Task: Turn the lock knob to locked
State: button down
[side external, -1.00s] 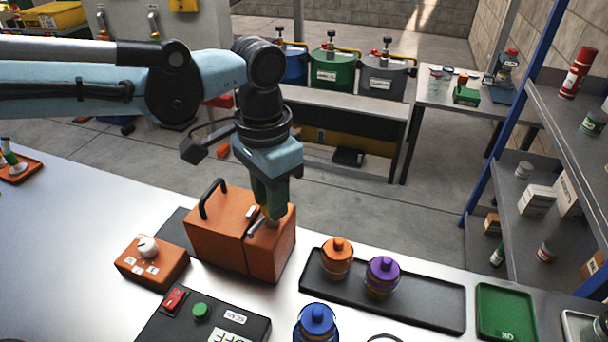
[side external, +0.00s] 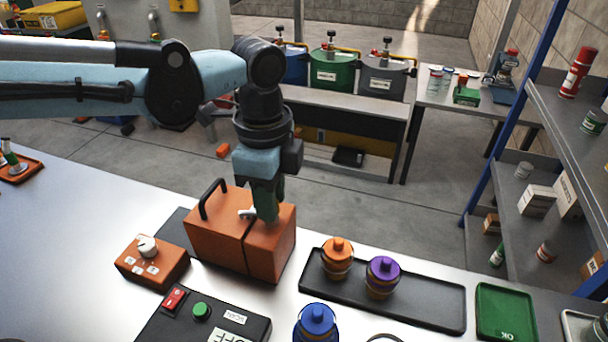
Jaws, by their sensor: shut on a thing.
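An orange box (side external: 218,238) with a black carry handle (side external: 211,197) stands on the bench, with a dark seam down its front. The lock knob (side external: 246,213) is on top of its right part; only a pale, lever-like piece shows to the left of my fingers, and the rest is hidden. My gripper (side external: 267,215) points down from above and is shut on the knob. I cannot read any lock marking from this view.
A small orange box with a white dial (side external: 147,246) and a black panel with a red switch and green button (side external: 200,311) stand in front. A black tray (side external: 425,303) with orange and purple-capped jars is to the right; a blue-capped jar (side external: 317,323) is nearer.

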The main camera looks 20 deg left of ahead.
jog(key=shift+m, duration=1.9)
jog(key=c, duration=0.9)
grip_release()
jog(key=shift+o, duration=0.2)
jog(key=shift+r, duration=0.15)
notch_tip(320, 180, up, 12)
jog(key=shift+a, duration=0.1)
